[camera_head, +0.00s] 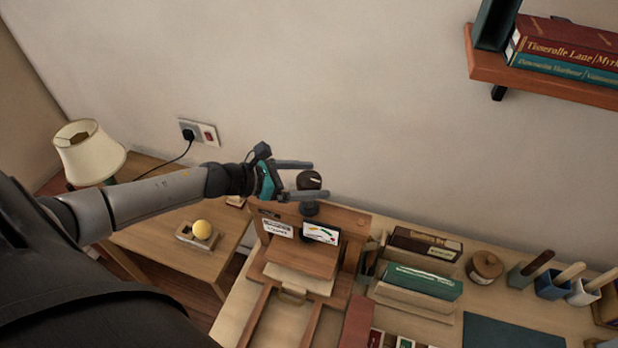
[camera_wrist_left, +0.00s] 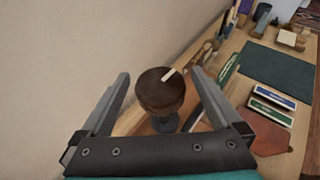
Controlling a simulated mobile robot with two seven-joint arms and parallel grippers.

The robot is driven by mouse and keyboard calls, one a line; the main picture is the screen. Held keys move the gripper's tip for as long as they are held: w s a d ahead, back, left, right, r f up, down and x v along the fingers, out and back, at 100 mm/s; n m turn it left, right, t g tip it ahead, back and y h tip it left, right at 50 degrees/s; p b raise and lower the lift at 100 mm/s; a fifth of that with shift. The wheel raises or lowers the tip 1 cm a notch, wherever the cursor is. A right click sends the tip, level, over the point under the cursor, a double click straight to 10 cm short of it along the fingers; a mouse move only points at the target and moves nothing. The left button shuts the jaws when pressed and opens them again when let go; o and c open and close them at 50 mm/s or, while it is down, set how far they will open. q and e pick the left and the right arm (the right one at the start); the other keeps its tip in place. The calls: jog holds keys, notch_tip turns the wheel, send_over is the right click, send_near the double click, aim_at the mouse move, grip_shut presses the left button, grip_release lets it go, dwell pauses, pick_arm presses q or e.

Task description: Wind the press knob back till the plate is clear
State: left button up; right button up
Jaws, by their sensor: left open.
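The press knob (camera_head: 309,181) is dark and round and stands on top of the wooden book press (camera_head: 356,222). In the left wrist view the knob (camera_wrist_left: 160,89) has a pale pointer mark on its top, pointing to the upper right. My left gripper (camera_head: 307,180) is open with one finger on each side of the knob; in the wrist view both fingers look apart from it. The pressing plate (camera_head: 303,257) sits low in the press frame, partly hidden behind a small dial card (camera_head: 320,233). My right gripper is not in view.
A wall shelf (camera_head: 540,78) with books is at the upper right. Books (camera_head: 422,281), a lidded pot (camera_head: 484,267) and tool cups (camera_head: 551,284) stand right of the press. The wall is close behind.

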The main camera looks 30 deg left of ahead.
pick_arm(q)
jog(key=shift+c, duration=0.3)
jog(key=c, duration=1.3)
